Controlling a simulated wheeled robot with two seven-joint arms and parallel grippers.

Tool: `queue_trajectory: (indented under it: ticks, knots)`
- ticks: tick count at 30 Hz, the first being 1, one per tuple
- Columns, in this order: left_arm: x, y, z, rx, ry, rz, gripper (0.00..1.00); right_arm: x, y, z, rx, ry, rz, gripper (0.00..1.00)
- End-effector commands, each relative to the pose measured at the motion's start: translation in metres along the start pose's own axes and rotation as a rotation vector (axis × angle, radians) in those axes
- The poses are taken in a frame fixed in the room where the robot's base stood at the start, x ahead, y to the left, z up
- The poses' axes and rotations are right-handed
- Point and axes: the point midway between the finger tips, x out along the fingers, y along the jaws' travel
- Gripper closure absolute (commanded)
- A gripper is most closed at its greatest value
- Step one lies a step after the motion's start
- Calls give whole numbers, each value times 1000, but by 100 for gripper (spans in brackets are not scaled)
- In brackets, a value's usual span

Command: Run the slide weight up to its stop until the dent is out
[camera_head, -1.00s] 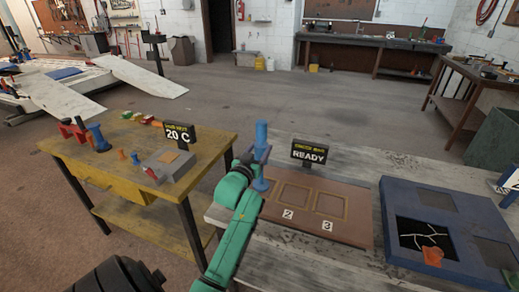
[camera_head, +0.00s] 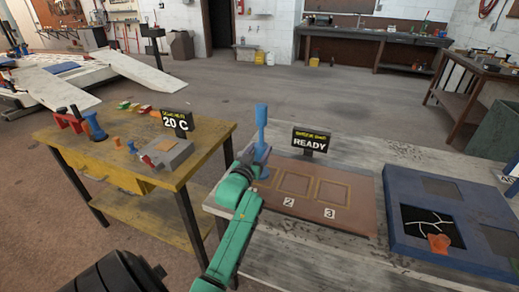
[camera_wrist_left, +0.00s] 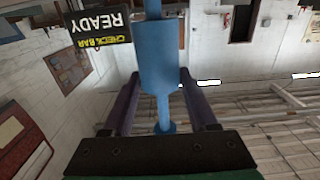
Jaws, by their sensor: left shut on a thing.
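A blue slide puller (camera_head: 261,115) stands upright at the left end of the brown panel (camera_head: 345,222). Its wider top sits above a bare stretch of thin rod, with the slide weight (camera_head: 261,152) lower down. My left gripper (camera_head: 258,158) is shut around the weight. In the left wrist view, which is upside down, the weight (camera_wrist_left: 160,58) sits between the fingers, with rod showing on both sides of it. The dent is not visible. My right gripper is not in view.
A black check bar sign (camera_head: 311,140) reading READY stands behind the panel. A blue framed panel (camera_head: 400,255) with a cracked dark opening and an orange piece lies to the right. A yellow table (camera_head: 110,178) with tools and a 20 C sign stands left.

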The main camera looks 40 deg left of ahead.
Motion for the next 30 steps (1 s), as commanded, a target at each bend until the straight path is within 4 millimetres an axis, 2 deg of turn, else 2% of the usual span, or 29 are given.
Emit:
queue_trajectory:
  ticks: [9, 10, 12, 13, 23, 26, 30]
  knots:
    - [0, 0, 21, 0, 2, 0, 100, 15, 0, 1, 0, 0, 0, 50]
    - [0, 0, 20, 0, 3, 0, 37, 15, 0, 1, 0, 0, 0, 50]
    - [0, 0, 18, 0, 3, 0, 11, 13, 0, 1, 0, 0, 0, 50]
    - [0, 0, 18, 0, 3, 0, 6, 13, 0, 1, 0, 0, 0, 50]
    - [-2, 0, 19, 0, 1, 0, 6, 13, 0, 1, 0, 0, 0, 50]
    - [-13, 0, 21, 0, 0, 1, 6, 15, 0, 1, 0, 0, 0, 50]
    - [-47, 0, 23, 0, -3, 0, 6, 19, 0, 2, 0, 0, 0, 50]
